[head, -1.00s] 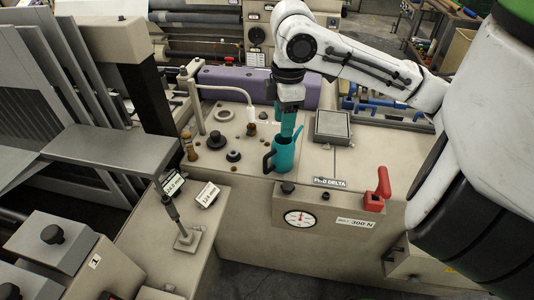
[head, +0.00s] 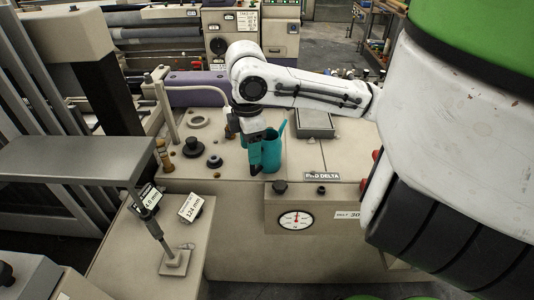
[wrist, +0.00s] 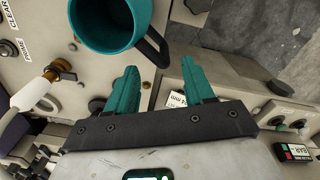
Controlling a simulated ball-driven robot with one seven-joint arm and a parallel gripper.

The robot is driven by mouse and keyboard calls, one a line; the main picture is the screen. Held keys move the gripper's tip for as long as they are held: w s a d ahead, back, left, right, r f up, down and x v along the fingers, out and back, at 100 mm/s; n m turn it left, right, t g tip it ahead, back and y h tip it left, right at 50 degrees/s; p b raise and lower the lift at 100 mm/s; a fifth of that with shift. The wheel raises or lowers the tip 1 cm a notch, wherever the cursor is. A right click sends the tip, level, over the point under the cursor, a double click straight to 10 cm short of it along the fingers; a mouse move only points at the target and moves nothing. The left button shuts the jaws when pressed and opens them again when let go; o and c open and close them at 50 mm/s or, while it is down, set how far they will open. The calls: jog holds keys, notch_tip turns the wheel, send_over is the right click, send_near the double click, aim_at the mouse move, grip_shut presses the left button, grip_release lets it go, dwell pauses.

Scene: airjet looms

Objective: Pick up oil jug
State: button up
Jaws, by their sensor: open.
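The teal oil jug (head: 273,156) stands upright on the beige machine top, its spout pointing up and right. In the wrist view the jug (wrist: 88,42) is at the top, seen from above into its open mouth, with its dark handle (wrist: 153,42) toward my gripper. My gripper (wrist: 160,72) is open, its two teal fingers apart and nothing held. The handle's end appears in line with the gap between the fingertips; its depth there is unclear. In the head view my gripper (head: 256,168) is down at the jug's left side and hides the handle.
Dark knobs (head: 193,147) and a bent pale pipe (head: 188,92) are left of the jug. A grey square plate (head: 314,124) lies right of it. A gauge (head: 296,220) is on the machine front. A brass fitting with a white hose (wrist: 58,72) is left in the wrist view.

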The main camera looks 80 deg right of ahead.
aim_at(252, 172)
jog(key=shift+f, duration=3.35)
jog(key=shift+c, duration=0.4)
grip_shut()
